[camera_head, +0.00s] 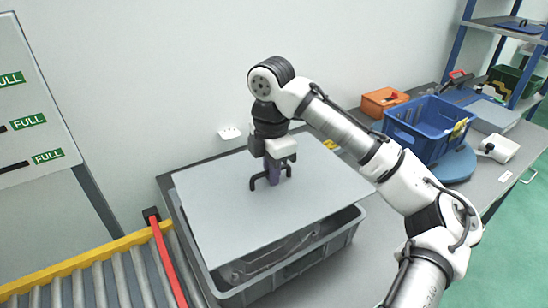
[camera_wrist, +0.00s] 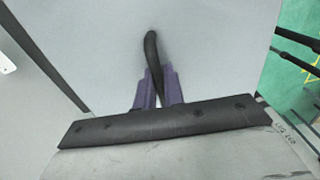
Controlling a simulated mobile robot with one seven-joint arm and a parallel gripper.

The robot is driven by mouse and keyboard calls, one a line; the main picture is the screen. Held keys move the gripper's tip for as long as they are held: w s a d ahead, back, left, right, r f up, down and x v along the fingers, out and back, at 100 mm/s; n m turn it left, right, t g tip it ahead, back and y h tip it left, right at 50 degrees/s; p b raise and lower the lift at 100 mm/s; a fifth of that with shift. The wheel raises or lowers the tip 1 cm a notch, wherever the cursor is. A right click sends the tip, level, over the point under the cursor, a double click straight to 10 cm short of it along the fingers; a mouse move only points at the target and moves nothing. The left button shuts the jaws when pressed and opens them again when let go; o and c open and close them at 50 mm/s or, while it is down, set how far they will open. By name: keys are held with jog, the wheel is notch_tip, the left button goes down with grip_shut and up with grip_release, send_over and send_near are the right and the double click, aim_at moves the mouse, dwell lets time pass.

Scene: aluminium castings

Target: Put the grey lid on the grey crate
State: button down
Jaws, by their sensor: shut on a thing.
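The grey lid (camera_head: 240,215) is a flat panel with a black handle (camera_wrist: 150,45) on top. My gripper (camera_head: 272,178) is shut on the handle; its purple fingers (camera_wrist: 158,88) also show in the wrist view. The lid hangs over the grey crate (camera_head: 345,232), slightly turned and offset from it. A gap shows between the lid and the crate's rim at the front right. Through that gap I see part of a casting (camera_head: 270,258) inside the crate. Most of the crate's interior and its back rim are hidden by the lid.
A roller conveyor (camera_head: 100,275) with a yellow rail and a red bar lies to the left. A blue crate (camera_head: 425,125) and an orange box (camera_head: 383,101) stand on the bench to the right. The wall is close behind.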

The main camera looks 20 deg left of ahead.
aim_at(270, 192)
jog(key=shift+s+a+n, duration=0.2)
jog(key=shift+s+n, duration=0.1)
jog(key=shift+s, duration=0.2)
jog(key=shift+w+d+r+p, duration=0.1)
jog(key=shift+r+p, duration=0.05)
jog(key=shift+p, duration=0.5)
jog(key=shift+f+b, duration=1.65)
jog(key=shift+f, duration=1.4)
jog(key=shift+p, duration=1.1)
jog(key=shift+f+b, duration=0.6)
jog(key=shift+f, duration=0.45)
jog(key=c, duration=1.4)
grip_release()
